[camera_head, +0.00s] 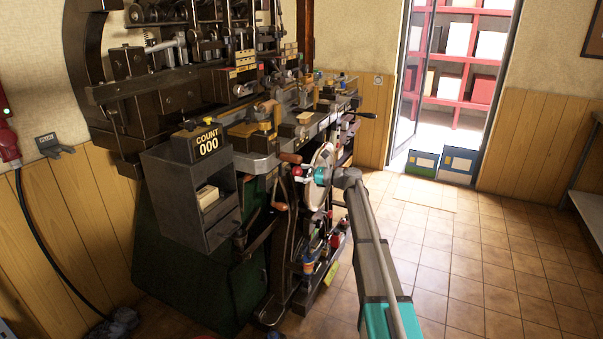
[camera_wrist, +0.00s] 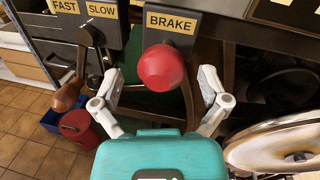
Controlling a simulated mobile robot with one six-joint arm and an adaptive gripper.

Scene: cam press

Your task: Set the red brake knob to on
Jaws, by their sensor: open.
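The red brake knob (camera_wrist: 161,68) is a round red ball in the middle of the wrist view, just below a yellow plate reading BRAKE (camera_wrist: 171,22). My gripper (camera_wrist: 160,84) is open, with one pale finger to the left of the knob and one to the right. Gaps show on both sides, and I see no contact. How far the fingertips reach along the knob is hard to tell. In the head view the knob (camera_head: 298,171) is a small red spot at the machine's front, with my teal wrist close to its right.
A FAST/SLOW plate (camera_wrist: 85,8) with a dark lever and a brown handle (camera_wrist: 70,95) is left of the brake. A large pale wheel (camera_wrist: 275,148) is close at lower right. The dark machine (camera_head: 190,190) fills the left; tiled floor (camera_head: 470,270) at right is open.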

